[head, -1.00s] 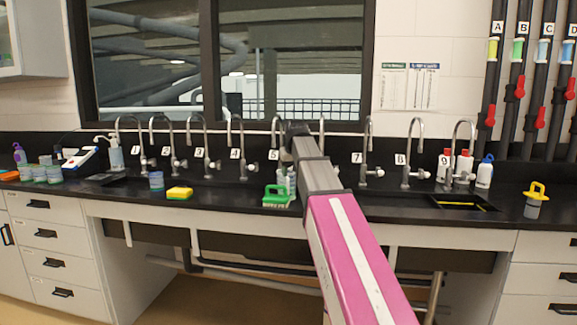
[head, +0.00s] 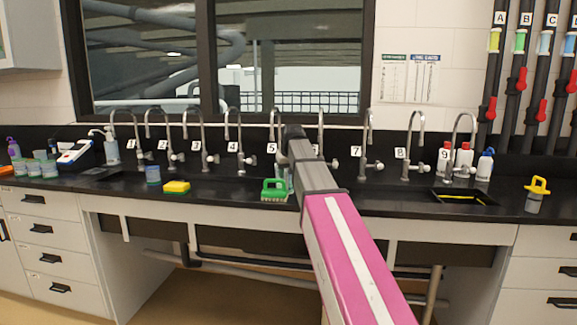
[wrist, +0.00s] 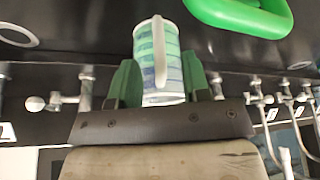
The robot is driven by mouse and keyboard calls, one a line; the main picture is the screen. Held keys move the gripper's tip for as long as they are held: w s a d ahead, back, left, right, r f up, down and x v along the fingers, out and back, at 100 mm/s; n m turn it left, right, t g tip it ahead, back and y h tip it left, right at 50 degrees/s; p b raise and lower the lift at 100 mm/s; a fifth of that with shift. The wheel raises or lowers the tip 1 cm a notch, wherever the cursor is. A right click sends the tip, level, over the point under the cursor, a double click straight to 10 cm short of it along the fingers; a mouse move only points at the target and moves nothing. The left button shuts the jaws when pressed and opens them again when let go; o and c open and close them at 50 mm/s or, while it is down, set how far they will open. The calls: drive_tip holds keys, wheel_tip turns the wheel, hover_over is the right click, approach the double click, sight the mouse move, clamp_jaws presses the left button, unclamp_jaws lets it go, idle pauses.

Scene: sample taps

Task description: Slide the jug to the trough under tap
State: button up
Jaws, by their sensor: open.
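The jug (wrist: 146,52) is white with blue and green bands and a pale handle. In the wrist view it stands between the two green fingers of my gripper (wrist: 160,84), handle facing the camera. The fingers are apart, one on each side; I cannot tell whether either touches it. In the head view my arm mostly hides the jug; a pale sliver (head: 290,178) shows beside the arm near tap 5 (head: 278,128). The gripper's fingers are hidden there. A row of numbered taps runs along the back of the black counter (head: 225,188). The trough is hard to make out.
A green brush (head: 274,189) lies just left of my arm; it also shows in the wrist view (wrist: 240,14).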

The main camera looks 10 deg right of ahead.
drive_tip(key=shift+x, duration=2.65)
clamp_jaws()
